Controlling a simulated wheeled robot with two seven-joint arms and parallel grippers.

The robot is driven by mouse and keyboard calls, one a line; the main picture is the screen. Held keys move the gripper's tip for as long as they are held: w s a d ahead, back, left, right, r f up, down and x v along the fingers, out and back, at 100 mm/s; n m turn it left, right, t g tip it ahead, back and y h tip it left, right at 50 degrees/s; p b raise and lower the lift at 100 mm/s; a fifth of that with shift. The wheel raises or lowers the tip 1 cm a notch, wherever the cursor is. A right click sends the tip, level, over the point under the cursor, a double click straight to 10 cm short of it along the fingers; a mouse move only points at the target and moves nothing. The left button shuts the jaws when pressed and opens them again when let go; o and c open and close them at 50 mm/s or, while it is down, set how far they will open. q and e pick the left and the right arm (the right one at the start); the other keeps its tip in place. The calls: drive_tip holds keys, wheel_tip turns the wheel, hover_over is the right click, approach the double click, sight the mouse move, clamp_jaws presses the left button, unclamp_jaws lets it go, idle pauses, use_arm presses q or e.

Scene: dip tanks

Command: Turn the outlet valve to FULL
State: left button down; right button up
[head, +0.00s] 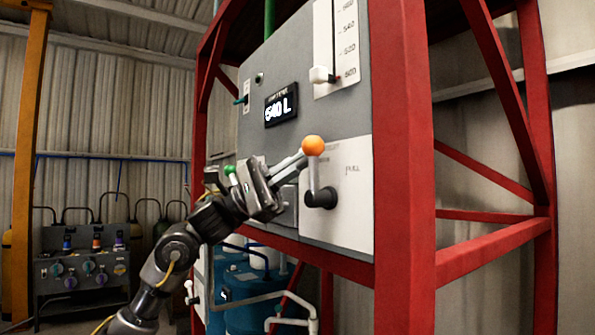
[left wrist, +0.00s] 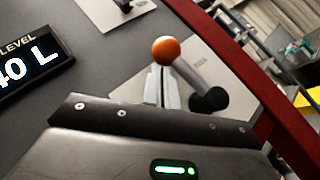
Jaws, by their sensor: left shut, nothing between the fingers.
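The outlet valve has a grey lever (head: 315,175) with an orange ball (head: 313,146) at its upper end and a black hub (head: 322,197) on a white plate (head: 352,215). The lever stands nearly upright; a mark that seems to read FULL is to its right. My left gripper (head: 299,161) is shut and empty, its fingertips close to the ball from the left. In the left wrist view the shut fingers (left wrist: 163,90) end just below the orange ball (left wrist: 166,51), beside the lever (left wrist: 190,72). I cannot tell whether they touch. My right gripper is out of view.
A red frame (head: 405,200) stands around the grey panel (head: 330,110). A level display (head: 281,105) reads 640 L. Blue drums (head: 250,300) are below. A bench with colored knobs (head: 85,270) stands at the back left.

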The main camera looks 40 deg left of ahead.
sight(314, 150)
use_arm(q)
drive_tip(key=d, duration=0.2)
drive_tip(key=s+d+r, duration=0.1)
drive_tip(key=shift+d+r+b, duration=0.1)
drive_tip(key=shift+d+b, duration=0.1)
drive_tip(key=shift+b, duration=0.1)
drive_tip(key=shift+s+d+b, duration=0.3)
drive_tip(key=shift+d+b, duration=0.05)
drive_tip(key=shift+d, duration=0.6)
drive_tip(key=s+a+r+b, duration=0.1)
drive_tip(key=a+r+b, duration=0.1)
drive_tip(key=a, duration=1.1)
drive_tip(key=shift+r, duration=0.2)
